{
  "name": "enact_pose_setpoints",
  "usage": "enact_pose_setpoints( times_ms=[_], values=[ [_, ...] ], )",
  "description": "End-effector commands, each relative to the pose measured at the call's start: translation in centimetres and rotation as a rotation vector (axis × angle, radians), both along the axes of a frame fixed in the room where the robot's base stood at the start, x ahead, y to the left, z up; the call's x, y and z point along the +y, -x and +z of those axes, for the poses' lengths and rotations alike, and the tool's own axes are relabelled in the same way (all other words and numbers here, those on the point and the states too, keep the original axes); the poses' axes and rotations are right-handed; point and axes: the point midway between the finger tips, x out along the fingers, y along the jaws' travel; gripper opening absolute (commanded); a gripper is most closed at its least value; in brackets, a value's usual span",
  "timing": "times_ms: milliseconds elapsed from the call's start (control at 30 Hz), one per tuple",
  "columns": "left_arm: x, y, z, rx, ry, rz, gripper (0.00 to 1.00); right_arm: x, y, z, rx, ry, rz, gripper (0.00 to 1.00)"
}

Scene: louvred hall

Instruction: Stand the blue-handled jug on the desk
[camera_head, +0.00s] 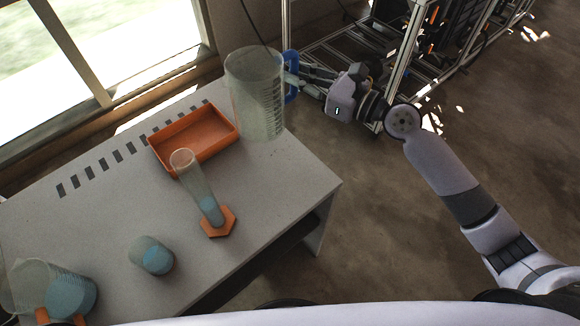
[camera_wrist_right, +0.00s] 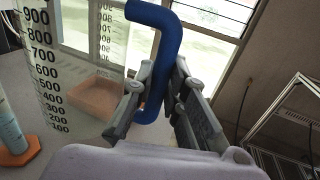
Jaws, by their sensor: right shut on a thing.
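The jug (camera_head: 257,95) is clear with printed volume marks and a blue handle (camera_head: 290,77). It is upright over the far right end of the grey desk (camera_head: 270,185); I cannot tell whether its base touches the top. My right gripper (camera_head: 297,78) is shut on the blue handle from the right side. In the right wrist view the jug (camera_wrist_right: 75,65) fills the left, and the blue handle (camera_wrist_right: 155,55) runs between the fingers of my right gripper (camera_wrist_right: 160,100). My left gripper is not in view.
An orange tray (camera_head: 205,145) lies beside the jug on the desk. A measuring cylinder (camera_head: 197,185) with an orange hexagonal foot, a small beaker (camera_head: 151,256) and a larger vessel (camera_head: 68,295) with blue liquid stand nearer. A metal frame rack (camera_head: 400,70) stands behind my right arm.

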Motion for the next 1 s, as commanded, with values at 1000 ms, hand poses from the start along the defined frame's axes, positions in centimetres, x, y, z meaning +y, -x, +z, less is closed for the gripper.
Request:
enact_pose_setpoints(
  times_ms=[1000],
  values=[
    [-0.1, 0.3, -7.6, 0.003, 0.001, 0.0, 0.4, 0.1, 0.0, -19.2, 0.004, -0.001, 0.0, 0.0]
  ],
)
